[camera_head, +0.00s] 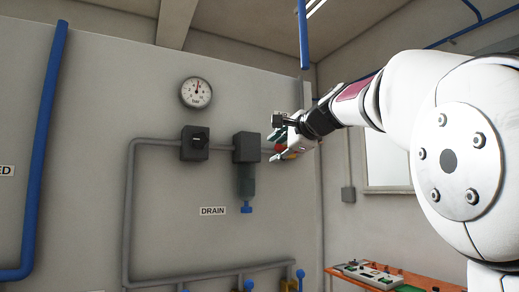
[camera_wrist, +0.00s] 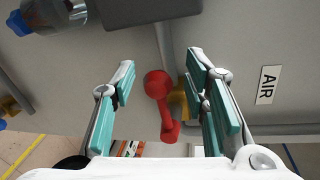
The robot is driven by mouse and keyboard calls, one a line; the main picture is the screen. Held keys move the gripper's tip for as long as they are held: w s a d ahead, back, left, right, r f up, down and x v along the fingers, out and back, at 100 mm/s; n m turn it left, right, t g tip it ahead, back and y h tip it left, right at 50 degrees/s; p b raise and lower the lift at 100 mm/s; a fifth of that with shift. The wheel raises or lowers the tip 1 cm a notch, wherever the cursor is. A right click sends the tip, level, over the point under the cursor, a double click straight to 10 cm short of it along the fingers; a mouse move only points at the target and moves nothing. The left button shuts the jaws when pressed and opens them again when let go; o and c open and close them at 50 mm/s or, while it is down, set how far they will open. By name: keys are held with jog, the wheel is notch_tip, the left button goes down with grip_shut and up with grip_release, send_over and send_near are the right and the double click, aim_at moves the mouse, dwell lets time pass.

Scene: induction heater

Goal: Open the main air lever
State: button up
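The red air lever (camera_wrist: 163,108) has a round knob and sits on a brass-yellow valve body (camera_wrist: 178,100) on a grey pipe in the wrist view. My gripper (camera_wrist: 161,64) is open, with its teal-padded fingers on either side of the lever. I see a gap on the left of the lever; the right finger covers part of the valve, and contact there cannot be told. In the head view my gripper (camera_head: 277,146) is at the wall pipe, and only a little red of the lever (camera_head: 280,147) shows among the fingers.
An AIR label (camera_wrist: 267,85) is right of the valve. A dark filter unit (camera_head: 246,147) hangs just left of my gripper, above a DRAIN label (camera_head: 212,211). A pressure gauge (camera_head: 196,93) and black box (camera_head: 194,144) are farther left. An orange bench (camera_head: 335,270) stands lower right.

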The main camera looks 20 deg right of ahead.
jog(key=s+r, duration=0.2)
jog(key=s, duration=0.9)
jog(key=shift+s+d, duration=0.2)
jog(key=shift+s, duration=0.2)
jog(key=s+a+f+n+g+b, duration=0.1)
jog(key=s+a+f+n+g, duration=0.2)
jog(key=f, duration=0.5)
jog(key=a+f+n+y, duration=0.1)
jog(key=a+f+n, duration=0.25)
jog(key=f, duration=0.35)
jog(key=s+a+f+n+g+b, duration=0.1)
jog(key=s+a+f+n+g, duration=0.15)
jog(key=a+f, duration=0.4)
jog(key=s+a+f+n+g, duration=0.1)
jog(key=s+f+n, duration=0.2)
jog(key=f, duration=0.5)
jog(key=s+a+f+n+g+h+b, duration=0.1)
jog(key=s+f+n, duration=0.3)
jog(key=f, duration=0.4)
jog(key=s+a+f+n+g+b, duration=0.1)
jog(key=s+f+n, duration=0.3)
jog(key=f, duration=0.4)
jog(key=shift+s+a+f+g+h, duration=0.15)
jog(key=shift+s+f+g+h, duration=0.2)
jog(key=shift+g, duration=0.5)
